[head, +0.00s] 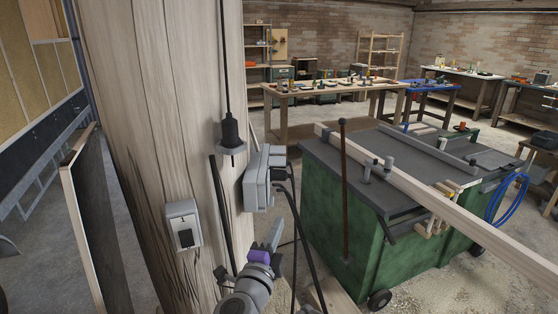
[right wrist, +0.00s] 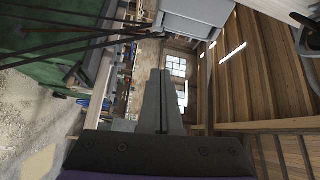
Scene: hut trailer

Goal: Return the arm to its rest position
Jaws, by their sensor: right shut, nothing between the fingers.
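My right gripper (head: 272,238) is raised in front of the wooden post, low in the middle of the head view. Its grey fingers point up and a little away, just below the grey boxes on the post. In the right wrist view the two fingers (right wrist: 161,100) lie together, shut with nothing between them. The purple band of the wrist shows below the fingers. I cannot make out my left gripper in either view.
A thick wooden post (head: 150,130) carries a switch box (head: 183,226), a grey box (head: 258,180) and hanging black cables. A green workbench (head: 335,225) with a long timber (head: 450,205) stands to the right. Concrete floor lies open at far left.

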